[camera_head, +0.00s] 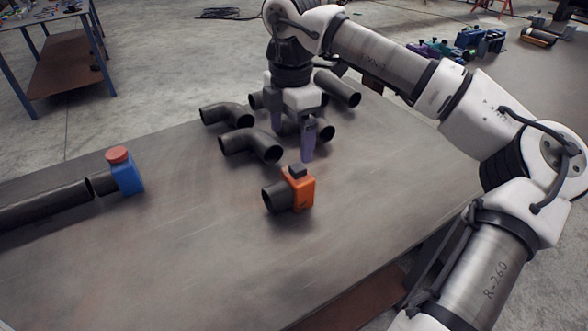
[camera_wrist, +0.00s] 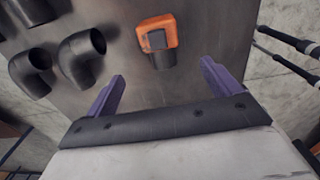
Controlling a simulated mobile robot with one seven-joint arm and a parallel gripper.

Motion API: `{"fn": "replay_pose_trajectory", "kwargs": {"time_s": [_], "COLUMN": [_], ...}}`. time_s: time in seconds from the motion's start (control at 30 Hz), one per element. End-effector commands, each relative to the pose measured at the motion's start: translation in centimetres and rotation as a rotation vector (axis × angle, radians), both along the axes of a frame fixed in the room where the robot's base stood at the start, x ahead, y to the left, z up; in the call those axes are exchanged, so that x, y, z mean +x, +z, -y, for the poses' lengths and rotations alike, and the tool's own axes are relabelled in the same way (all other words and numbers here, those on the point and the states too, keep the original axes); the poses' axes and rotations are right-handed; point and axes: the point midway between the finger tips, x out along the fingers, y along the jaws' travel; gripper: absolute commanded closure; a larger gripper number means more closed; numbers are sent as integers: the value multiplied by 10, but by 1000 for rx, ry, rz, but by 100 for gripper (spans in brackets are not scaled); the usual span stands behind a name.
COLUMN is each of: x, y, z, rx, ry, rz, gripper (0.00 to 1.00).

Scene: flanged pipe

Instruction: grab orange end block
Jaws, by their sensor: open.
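The orange end block (camera_head: 300,188) sits on the grey table with a short black pipe stub pointing left and a dark square piece on top. In the wrist view the orange end block (camera_wrist: 158,32) lies ahead of the jaws, roughly between their lines, with its black stub toward me. My gripper (camera_head: 292,138) is above the table, behind the block and apart from it. Its purple fingers, also in the wrist view (camera_wrist: 163,82), are spread wide with nothing between them.
Several black pipe elbows (camera_head: 250,146) lie behind and left of my gripper. A blue block with a red cap (camera_head: 126,172) joins a long black pipe (camera_head: 45,205) at the left. The table (camera_head: 200,270) is clear in front of the orange block.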

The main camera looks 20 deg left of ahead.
Motion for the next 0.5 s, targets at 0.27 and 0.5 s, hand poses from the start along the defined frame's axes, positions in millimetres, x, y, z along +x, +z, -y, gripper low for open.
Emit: {"fn": "replay_pose_trajectory", "kwargs": {"time_s": [0.27, 0.5], "x": [1, 0], "y": [-23, -69], "z": [4, 3], "rx": [-17, -14], "ry": [-11, -9], "rz": [-2, -1], "gripper": [11, 11]}}
